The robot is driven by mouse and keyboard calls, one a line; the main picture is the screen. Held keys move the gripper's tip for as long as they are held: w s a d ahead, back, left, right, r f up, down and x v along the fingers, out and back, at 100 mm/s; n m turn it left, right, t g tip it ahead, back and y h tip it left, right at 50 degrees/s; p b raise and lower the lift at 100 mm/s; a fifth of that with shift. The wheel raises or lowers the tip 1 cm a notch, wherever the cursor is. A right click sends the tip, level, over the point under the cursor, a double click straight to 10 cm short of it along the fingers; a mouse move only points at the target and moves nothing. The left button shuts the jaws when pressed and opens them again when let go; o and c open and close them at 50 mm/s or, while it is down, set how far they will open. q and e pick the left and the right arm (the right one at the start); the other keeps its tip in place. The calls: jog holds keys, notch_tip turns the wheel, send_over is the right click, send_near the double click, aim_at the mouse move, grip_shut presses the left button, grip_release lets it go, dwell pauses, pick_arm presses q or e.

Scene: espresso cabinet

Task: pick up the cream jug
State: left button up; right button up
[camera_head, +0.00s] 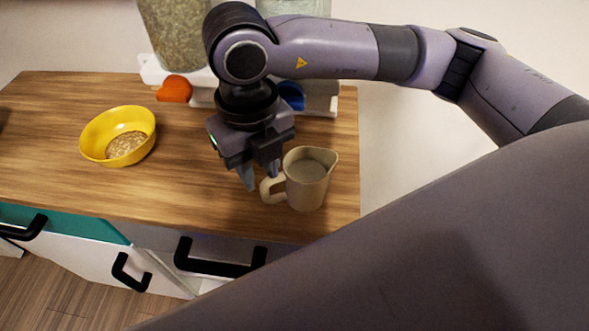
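The cream jug (307,184) is a beige pitcher standing upright near the right front edge of the wooden cabinet top. Its handle (271,189) points left and its spout points right. My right gripper (261,180) hangs fingers-down just left of the jug, close to the handle. Its two fingers are apart, one left of the handle and one by the handle's upper part. I cannot tell whether a finger touches the jug. The jug rests on the wood. My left gripper is not in view.
A yellow bowl (97,147) with grain-like contents stands on the left. Dispensers with an orange part (174,88) and a blue part (291,96) stand behind my gripper. Black handles (219,262) stick out from the cabinet front. The wood (185,185) between bowl and jug is clear.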

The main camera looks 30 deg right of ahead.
aim_at(265, 192)
jog(key=f, duration=0.3)
jog(key=f+p, duration=0.1)
jog(key=f, duration=0.2)
jog(key=shift+s+d+f, duration=0.1)
jog(key=shift+d+f, duration=0.1)
grip_shut()
